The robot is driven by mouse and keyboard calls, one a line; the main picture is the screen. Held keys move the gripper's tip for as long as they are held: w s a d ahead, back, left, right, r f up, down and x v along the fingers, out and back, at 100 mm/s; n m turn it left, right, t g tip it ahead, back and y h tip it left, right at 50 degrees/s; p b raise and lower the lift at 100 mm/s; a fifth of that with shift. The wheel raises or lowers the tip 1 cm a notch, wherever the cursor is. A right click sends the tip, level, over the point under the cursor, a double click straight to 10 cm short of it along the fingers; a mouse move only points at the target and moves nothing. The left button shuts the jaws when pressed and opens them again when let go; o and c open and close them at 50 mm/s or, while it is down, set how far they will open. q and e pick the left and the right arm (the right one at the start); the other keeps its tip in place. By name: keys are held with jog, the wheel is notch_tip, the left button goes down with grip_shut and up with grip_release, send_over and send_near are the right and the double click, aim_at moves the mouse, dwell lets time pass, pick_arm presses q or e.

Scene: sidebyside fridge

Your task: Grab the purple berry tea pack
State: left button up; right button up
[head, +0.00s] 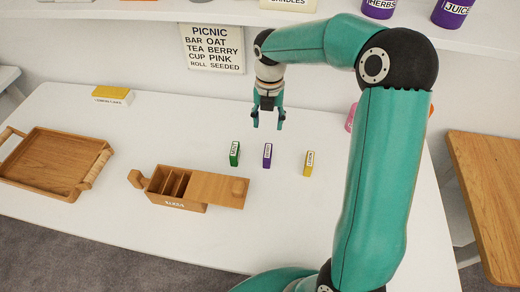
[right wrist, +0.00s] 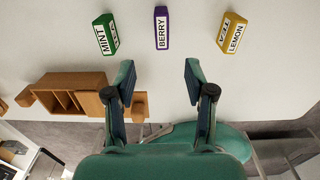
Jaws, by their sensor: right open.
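The purple berry tea pack (head: 267,155) stands on the white table between the green mint pack (head: 235,153) and the yellow lemon pack (head: 309,163). In the right wrist view the berry pack (right wrist: 161,28) shows its label, at the top middle, with clear space on both sides. My right gripper (head: 267,122) is open and empty, above the table and apart from the packs. In the right wrist view its two fingers (right wrist: 158,80) are spread. My left gripper is not in view.
A wooden box (head: 180,205) with compartments and a partly slid lid (head: 217,189) stands left of the packs. A wooden tray (head: 52,160) lies at far left. A yellow-topped block (head: 111,94) is at the back left. A shelf (head: 220,14) runs above the table.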

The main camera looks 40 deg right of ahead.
aim_at(267, 151)
notch_tip(267, 151, down, 11)
jog(key=shift+p, duration=0.35)
jog(key=f, duration=0.2)
jog(key=f+p, duration=0.1)
jog(key=f, duration=0.1)
jog(key=shift+s+f, duration=0.2)
jog(key=shift+f, duration=0.5)
grip_shut()
